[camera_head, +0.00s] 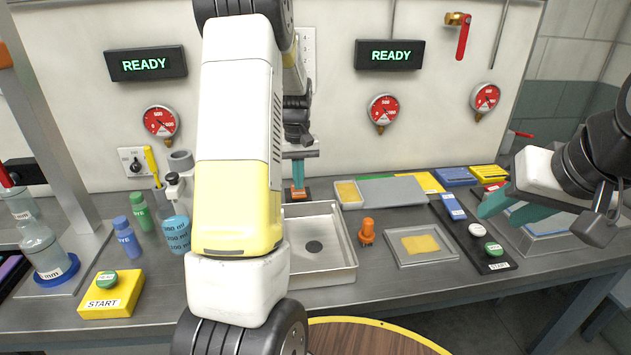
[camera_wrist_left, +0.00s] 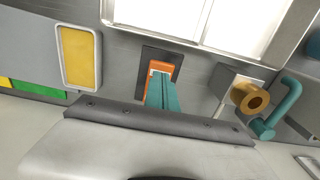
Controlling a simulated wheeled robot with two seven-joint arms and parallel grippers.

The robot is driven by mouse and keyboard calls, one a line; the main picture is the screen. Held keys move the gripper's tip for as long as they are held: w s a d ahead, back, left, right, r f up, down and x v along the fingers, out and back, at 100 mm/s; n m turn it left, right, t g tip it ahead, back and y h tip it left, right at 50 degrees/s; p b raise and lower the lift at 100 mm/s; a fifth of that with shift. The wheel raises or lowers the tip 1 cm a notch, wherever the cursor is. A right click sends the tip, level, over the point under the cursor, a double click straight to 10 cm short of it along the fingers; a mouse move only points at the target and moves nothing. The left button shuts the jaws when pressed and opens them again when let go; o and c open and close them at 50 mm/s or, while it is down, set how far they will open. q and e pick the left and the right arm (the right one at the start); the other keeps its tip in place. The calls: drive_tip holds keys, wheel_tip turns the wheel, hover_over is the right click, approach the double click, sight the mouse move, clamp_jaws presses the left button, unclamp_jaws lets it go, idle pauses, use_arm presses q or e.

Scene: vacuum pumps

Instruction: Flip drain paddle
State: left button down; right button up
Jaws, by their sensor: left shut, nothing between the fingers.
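The orange drain paddle (camera_head: 299,194) sits on a small dark plate at the back edge of the metal sink tray (camera_head: 345,238). In the left wrist view the paddle (camera_wrist_left: 154,69) shows on its dark plate (camera_wrist_left: 148,55), partly hidden by my fingers. My left gripper (camera_head: 298,178) points down at the paddle, its teal fingers together with nothing between them. Its fingertips (camera_wrist_left: 160,82) overlap the paddle in view; I cannot tell whether they touch it. My right gripper (camera_head: 508,210) is at the right with its teal fingers apart and empty.
My left arm hides the sink's left part. A brass spout (camera_wrist_left: 250,97) and teal pipe (camera_wrist_left: 287,97) stand beside the paddle. Bottles (camera_head: 126,236) stand left.

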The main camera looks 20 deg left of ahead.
sight(299, 193)
use_arm(q)
drive_tip(key=shift+f, duration=1.2)
idle(0.6)
drive_tip(key=shift+r, duration=3.5)
drive_tip(key=shift+s+d+r, duration=0.1)
drive_tip(key=shift+d+r, duration=0.05)
drive_tip(key=shift+r, duration=0.15)
drive_tip(key=s+d+r+m+t, duration=0.2)
drive_tip(key=s+d+r, duration=0.2)
drive_tip(key=s, duration=0.4)
drive_tip(key=s+d+r+m+t+h, duration=0.1)
drive_tip(key=s+d+r, duration=0.3)
drive_tip(key=s, duration=0.4)
drive_tip(key=s+d+r+m+t+h, duration=0.1)
drive_tip(key=s+d+r+m+t, duration=0.1)
drive_tip(key=s, duration=0.7)
drive_tip(key=d+r+t, duration=0.1)
drive_tip(key=d+r, duration=0.1)
drive_tip(key=d, duration=0.1)
drive_tip(key=shift+d+r+m, duration=0.3)
drive_tip(key=shift+r+m, duration=0.05)
drive_tip(key=shift+m, duration=0.05)
